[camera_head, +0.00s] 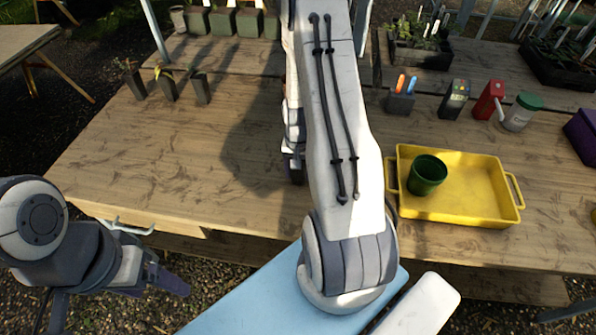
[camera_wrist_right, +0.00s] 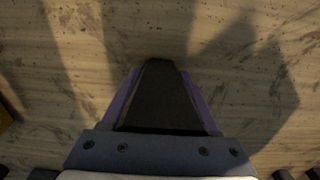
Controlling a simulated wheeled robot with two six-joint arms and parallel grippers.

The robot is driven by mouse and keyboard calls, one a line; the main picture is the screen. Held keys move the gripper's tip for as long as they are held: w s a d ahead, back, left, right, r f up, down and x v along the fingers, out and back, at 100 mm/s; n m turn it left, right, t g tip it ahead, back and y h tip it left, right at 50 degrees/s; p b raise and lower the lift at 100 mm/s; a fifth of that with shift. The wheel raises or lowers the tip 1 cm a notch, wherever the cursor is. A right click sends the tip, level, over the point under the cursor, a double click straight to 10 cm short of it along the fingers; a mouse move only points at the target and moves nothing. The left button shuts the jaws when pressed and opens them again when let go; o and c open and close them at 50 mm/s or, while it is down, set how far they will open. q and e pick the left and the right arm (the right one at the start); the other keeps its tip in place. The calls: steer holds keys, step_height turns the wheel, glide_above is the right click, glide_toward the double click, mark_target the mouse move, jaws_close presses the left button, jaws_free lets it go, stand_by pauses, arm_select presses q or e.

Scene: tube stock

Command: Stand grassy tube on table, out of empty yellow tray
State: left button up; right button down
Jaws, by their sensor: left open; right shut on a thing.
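The yellow tray (camera_head: 470,200) is on the right of the table and holds a dark green pot (camera_head: 428,174). In the right wrist view, my right gripper (camera_wrist_right: 160,82) is shut on a dark tapered tube (camera_wrist_right: 158,100) over bare wood. Whether grass grows in that tube cannot be seen. My left gripper (camera_head: 172,281) is open and empty, low in front of the table's left front edge.
Several dark tubes with small plants (camera_head: 168,87) stand at the table's back left. A marker holder (camera_head: 400,101), a red dispenser (camera_head: 489,100) and a green-lidded jar (camera_head: 522,112) stand behind the tray. The left-middle tabletop (camera_head: 150,160) is clear.

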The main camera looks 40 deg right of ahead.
steer(key=shift+f, duration=0.2)
steer(key=shift+f, duration=0.2)
steer(key=shift+c, duration=0.8)
jaws_free()
steer(key=shift+r, duration=0.15)
